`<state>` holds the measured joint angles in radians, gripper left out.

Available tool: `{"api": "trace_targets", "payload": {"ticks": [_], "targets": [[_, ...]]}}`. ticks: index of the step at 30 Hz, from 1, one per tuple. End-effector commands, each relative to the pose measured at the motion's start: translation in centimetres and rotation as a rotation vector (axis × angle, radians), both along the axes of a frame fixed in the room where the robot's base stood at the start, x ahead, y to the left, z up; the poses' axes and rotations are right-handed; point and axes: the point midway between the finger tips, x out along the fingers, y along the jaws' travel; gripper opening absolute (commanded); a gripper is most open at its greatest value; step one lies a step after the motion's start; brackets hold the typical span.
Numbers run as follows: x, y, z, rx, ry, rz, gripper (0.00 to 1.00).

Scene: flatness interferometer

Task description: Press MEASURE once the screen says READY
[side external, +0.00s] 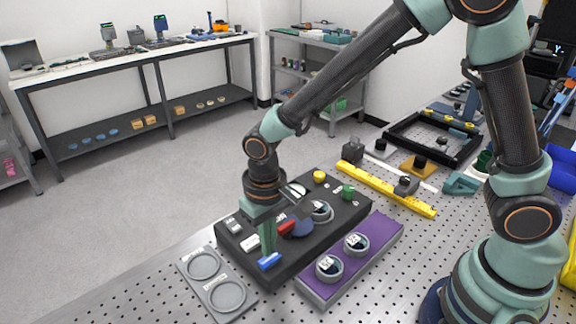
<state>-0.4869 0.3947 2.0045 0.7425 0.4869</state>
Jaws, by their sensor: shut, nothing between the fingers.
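A black instrument panel (318,244) lies on the perforated table, with several small controls and labels. A blue piece (270,262) and a red piece (286,228) are on it, close to my gripper. A yellow knob (319,175) and a green knob (347,190) stand toward its far end. My gripper (267,252) points down over the near part of the panel, shut and empty. Its tips are just behind the blue piece in the picture; I cannot tell whether they touch anything. The lettering is too small to read, so I cannot tell which control is MEASURE. No readable READY text shows.
A purple tray (375,253) with two round pieces lies right of the panel. A grey plate (213,279) with two round recesses lies left of it. A yellow rail (385,188) and a black frame (435,139) are farther back. The table's left edge is close to the grey plate.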

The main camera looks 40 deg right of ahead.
Motion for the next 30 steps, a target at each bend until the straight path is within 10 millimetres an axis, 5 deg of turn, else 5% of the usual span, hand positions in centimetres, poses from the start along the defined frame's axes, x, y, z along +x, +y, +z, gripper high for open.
{"api": "trace_targets", "payload": {"ticks": [30], "targets": [[-0.2,-0.1,-3.5,-0.003,0.005,0.000,0.00]]}}
